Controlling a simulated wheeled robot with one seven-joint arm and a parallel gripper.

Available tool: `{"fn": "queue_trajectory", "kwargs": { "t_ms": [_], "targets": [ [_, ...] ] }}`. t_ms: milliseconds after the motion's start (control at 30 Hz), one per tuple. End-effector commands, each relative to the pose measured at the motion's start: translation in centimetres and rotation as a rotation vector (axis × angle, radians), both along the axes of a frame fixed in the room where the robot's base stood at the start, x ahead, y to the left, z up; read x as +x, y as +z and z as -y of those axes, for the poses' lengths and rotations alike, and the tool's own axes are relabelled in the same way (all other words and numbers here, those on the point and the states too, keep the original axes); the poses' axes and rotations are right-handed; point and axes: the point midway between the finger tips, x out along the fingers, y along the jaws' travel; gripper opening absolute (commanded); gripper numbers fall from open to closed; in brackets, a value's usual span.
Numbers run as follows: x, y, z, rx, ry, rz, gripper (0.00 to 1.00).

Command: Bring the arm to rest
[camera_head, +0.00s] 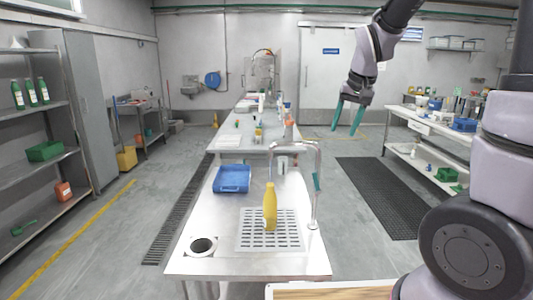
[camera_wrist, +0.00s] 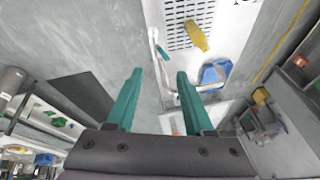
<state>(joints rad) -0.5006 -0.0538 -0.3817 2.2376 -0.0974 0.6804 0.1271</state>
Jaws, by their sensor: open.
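My gripper (camera_head: 347,117) is raised in the air, to the right of the long metal table (camera_head: 183,262) and well above it. Its two teal fingers are spread apart with nothing between them. In the wrist view my gripper (camera_wrist: 154,78) is also open and empty. My arm comes in from the upper right of the head view. A yellow bottle (camera_head: 270,208) stands on the slotted drain grate (camera_head: 247,240) of the table; it also shows in the wrist view (camera_wrist: 196,37), apart from my fingers.
A blue tray (camera_head: 232,179) sits on the table, near a tall curved faucet (camera_head: 318,160) and a round hole (camera_head: 203,246). Shelves (camera_head: 40,106) stand at left, a white side bench (camera_head: 430,128) at right. A black mat (camera_head: 375,190) lies on open floor.

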Motion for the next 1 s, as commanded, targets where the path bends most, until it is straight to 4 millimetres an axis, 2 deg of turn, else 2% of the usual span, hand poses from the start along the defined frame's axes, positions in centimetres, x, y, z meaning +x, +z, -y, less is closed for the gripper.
{"fn": "queue_trajectory", "kwargs": {
  "t_ms": [33, 200, 333, 500, 700, 1000],
  "targets": [
    [-1.6, 1.8, 0.8, 0.035, -0.016, 0.023, 0.53],
    [-7.3, 6.2, 2.1, 0.114, -0.049, 0.089, 0.53],
    [-11.8, 8.5, 2.6, 0.141, -0.069, 0.147, 0.53],
    [-16.3, 9.9, 2.6, 0.139, -0.091, 0.209, 0.53],
    [-18.4, 10.1, 2.4, 0.127, -0.102, 0.237, 0.53],
    [-18.5, 10.0, 2.4, 0.127, -0.102, 0.238, 0.53]
  ]
}}
